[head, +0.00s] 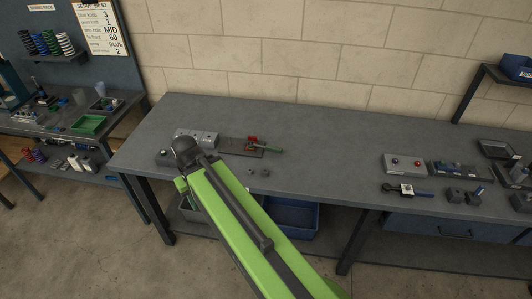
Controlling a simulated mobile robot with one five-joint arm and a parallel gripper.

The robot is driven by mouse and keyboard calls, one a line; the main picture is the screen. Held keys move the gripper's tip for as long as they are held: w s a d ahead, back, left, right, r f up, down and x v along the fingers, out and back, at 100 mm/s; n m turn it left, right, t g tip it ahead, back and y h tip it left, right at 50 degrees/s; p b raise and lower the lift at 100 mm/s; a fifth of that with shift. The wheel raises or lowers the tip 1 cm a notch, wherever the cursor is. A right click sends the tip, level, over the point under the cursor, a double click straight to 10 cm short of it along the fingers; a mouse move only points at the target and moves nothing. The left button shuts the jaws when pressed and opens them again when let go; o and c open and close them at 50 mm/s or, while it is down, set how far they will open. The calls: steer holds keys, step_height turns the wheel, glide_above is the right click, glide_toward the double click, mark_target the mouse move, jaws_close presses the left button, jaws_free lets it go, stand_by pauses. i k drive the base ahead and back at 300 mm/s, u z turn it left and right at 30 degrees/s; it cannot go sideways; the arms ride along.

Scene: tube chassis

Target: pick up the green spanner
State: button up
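A small long green thing (267,148), which may be the green spanner, lies on a flat brown-grey plate (229,147) on the long grey workbench. It is too small to make out its jaws. A red piece (252,139) is at its left end, and I cannot tell whether they touch. My green arm reaches up from the bottom of the head view, and its dark far end is in front of the bench's left part, left of the green thing. I cannot make out my gripper's fingers.
A grey block with holes (197,136) stands left of the plate. The bench (330,150) is clear between.

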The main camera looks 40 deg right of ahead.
mark_target(275, 149)
steer(key=u, duration=0.25)
steer(key=i, duration=1)
steer(key=u, duration=0.05)
